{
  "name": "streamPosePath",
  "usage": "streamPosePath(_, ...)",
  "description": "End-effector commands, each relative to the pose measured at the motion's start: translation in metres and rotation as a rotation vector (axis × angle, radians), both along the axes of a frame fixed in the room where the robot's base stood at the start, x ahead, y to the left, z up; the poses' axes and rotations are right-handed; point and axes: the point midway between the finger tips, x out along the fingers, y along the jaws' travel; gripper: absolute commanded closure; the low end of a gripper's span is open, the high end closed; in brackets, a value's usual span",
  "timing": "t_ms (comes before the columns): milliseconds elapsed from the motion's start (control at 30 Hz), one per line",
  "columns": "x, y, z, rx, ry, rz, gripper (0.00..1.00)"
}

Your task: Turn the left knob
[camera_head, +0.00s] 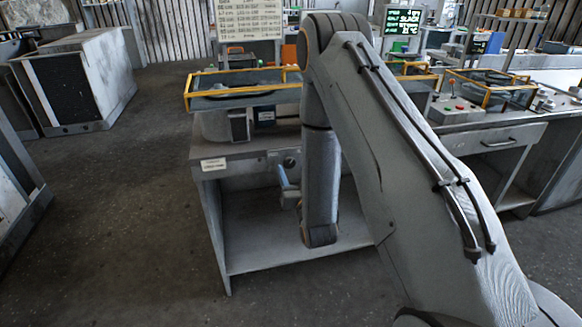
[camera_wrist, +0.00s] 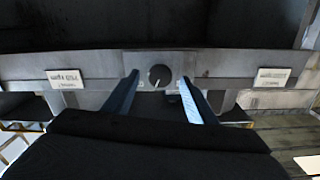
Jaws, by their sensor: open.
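A round dark knob (camera_wrist: 159,76) with a pale pointer line sits on a metal front panel, midway between two white labels in the wrist view. It is the only knob in that view. In the head view a small round knob (camera_head: 289,161) shows on the front edge of the bench, just above my gripper. My gripper (camera_wrist: 158,84) is open, its two bluish fingers on either side of the knob in the picture, with nothing held. I cannot tell whether the fingertips touch the knob or panel. In the head view my gripper (camera_head: 283,178) is partly hidden by my arm.
The bench (camera_head: 225,180) has an open lower shelf and a white label (camera_head: 213,164) at its front left. A yellow-railed tray (camera_head: 235,97) stands on top. A second bench with a drawer (camera_head: 495,143) is at right. The floor at left is clear.

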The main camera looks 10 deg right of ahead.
Motion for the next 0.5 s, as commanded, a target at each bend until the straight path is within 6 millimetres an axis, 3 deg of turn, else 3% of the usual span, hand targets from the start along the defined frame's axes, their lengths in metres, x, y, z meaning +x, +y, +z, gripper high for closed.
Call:
streamPosePath(200,0.025,0.000,0.001,0.000,0.000,0.000,0.48)
streamPosePath(500,0.032,0.000,0.000,0.000,0.001,0.000,0.48)
